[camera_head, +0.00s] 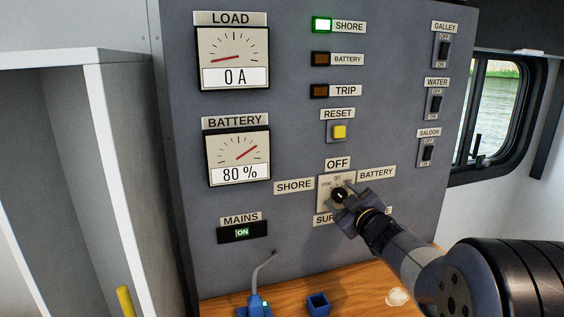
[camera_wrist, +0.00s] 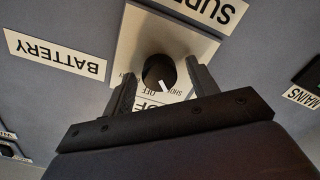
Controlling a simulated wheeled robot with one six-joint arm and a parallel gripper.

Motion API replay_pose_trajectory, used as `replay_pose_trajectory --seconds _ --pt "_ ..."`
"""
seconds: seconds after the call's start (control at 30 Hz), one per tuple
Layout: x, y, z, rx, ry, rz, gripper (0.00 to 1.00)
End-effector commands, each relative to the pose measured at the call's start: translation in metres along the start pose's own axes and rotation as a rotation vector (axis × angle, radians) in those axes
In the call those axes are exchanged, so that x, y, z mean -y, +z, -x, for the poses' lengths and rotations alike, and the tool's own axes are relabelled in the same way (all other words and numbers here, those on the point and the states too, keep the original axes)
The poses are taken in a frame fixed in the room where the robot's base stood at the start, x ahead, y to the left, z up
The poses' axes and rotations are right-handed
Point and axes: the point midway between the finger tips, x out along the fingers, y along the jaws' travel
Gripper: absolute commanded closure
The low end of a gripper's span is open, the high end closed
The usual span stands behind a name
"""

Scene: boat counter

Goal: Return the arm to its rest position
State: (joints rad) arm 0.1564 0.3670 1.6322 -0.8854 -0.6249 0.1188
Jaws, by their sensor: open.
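My gripper (camera_head: 345,198) is at the selector switch low on the grey panel, in front of its knob (camera_head: 338,194). In the wrist view my gripper (camera_wrist: 160,68) is open, with one finger on each side of the black knob (camera_wrist: 157,70). Gaps show beside the knob there, so the fingers do not appear to grip it. The knob's white mark points towards the small OFF and SHORE lettering on the pale plate (camera_wrist: 178,45); the exact setting is hard to tell. My gripper hides part of the plate and the label below it in the head view.
The panel (camera_head: 300,130) has a lit green SHORE lamp (camera_head: 322,25), dark BATTERY and TRIP lamps, and a yellow RESET button (camera_head: 339,132). A wooden counter (camera_head: 350,280) below holds a blue plug (camera_head: 255,305) and blue box (camera_head: 318,303). A white cabinet stands left.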

Motion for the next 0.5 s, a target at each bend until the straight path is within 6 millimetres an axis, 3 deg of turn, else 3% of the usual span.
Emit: replay_pose_trajectory --seconds 0.5 --pt "-0.0036 -0.0030 0.0003 0.002 -0.001 -0.476 0.44"
